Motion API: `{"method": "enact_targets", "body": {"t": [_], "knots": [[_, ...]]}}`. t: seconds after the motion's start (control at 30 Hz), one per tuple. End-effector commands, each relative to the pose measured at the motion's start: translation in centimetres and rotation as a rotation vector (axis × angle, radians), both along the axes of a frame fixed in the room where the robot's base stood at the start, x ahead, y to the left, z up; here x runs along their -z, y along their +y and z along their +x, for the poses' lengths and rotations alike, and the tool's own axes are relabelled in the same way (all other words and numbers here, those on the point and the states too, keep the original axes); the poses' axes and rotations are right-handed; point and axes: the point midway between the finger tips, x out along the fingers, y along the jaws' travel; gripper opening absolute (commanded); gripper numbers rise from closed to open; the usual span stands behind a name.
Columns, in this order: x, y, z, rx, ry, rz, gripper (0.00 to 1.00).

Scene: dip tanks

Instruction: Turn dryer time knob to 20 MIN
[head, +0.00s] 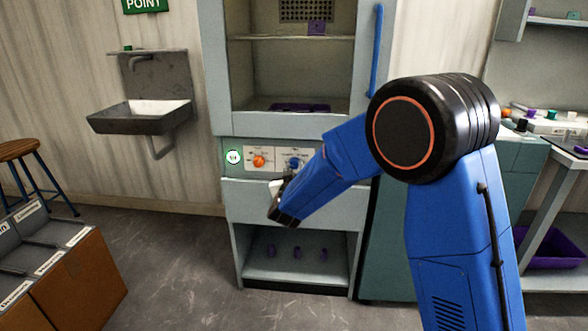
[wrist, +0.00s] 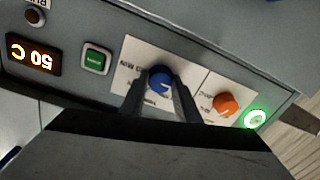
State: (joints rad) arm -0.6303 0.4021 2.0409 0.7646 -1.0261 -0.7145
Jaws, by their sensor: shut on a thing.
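The dryer (head: 222,70) is a pale grey cabinet with a control strip below its open chamber. On that strip is a blue knob (head: 294,162) on a white label plate; in the wrist view the blue knob (wrist: 160,78) sits between my two fingers. My gripper (wrist: 158,92) is shut on the blue knob. In the head view my arm reaches down from the right and covers part of the panel. The printed scale around the blue knob is upside down and too small to read. The knob's pointer setting cannot be told.
An orange knob (wrist: 227,104) sits beside the blue knob, with a lit green round button (wrist: 255,118) beyond it. A green square button (wrist: 95,58) and a display reading 50 C (wrist: 33,54) are on the other side. A blue door handle (head: 376,50) stands above.

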Motion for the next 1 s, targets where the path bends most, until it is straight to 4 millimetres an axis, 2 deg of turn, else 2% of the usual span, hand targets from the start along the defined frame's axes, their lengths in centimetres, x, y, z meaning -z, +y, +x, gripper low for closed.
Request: {"method": "enact_targets", "body": {"t": [0.37, 1.0], "knots": [[0.03, 0.03, -0.02, 0.000, -0.006, 0.167, 0.07], [0.11, 0.10, -0.05, -0.001, -0.025, 0.765, 0.07]]}}
